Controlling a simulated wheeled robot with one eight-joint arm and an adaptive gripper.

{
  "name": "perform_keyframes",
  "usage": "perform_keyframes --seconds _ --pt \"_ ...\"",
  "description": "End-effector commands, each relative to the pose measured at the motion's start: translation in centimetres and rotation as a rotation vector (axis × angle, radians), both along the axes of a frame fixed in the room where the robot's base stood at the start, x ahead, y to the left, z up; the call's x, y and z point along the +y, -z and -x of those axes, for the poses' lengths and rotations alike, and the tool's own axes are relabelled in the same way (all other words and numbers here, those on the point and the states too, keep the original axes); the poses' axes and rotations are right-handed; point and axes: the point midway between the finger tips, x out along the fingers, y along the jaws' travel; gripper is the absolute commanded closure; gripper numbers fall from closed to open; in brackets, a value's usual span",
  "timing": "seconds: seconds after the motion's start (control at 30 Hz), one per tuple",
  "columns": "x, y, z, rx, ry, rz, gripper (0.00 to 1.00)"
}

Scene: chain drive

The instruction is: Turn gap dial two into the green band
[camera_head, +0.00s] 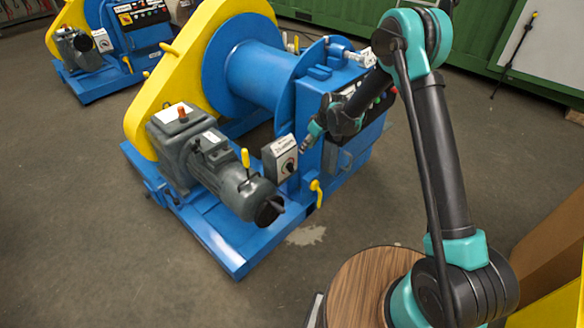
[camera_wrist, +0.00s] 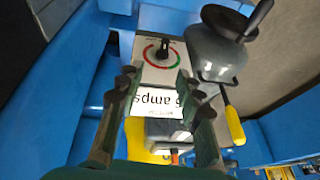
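A grey box with a black dial knob (camera_head: 289,167) stands on the blue machine, between the grey motor and my gripper. In the wrist view its face shows the black knob (camera_wrist: 163,50) inside an arc that is partly red on the left and green on the right. Which colour the knob points to is too small to tell. My gripper (camera_head: 307,146) is beside the box, apart from the knob.
A grey motor (camera_head: 235,185) with a yellow lever (camera_head: 245,158) sits left of the box. The blue drum (camera_head: 262,75) and yellow guard (camera_head: 195,45) rise behind. A yellow handle (camera_head: 317,192) sticks out below. Open floor lies in front of the machine.

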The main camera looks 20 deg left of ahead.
Motion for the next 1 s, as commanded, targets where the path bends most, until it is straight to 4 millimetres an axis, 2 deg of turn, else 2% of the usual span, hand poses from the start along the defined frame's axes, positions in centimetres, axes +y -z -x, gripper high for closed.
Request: perform_keyframes --seconds 0.1,0.27,1.0 --pt "-0.2 -0.8 0.0 0.035 -0.005 -0.035 0.64" --pt "0.4 0.1 0.1 0.040 -0.009 -0.042 0.64" --pt "5.7 12.0 -0.1 0.038 -0.008 -0.041 0.64"
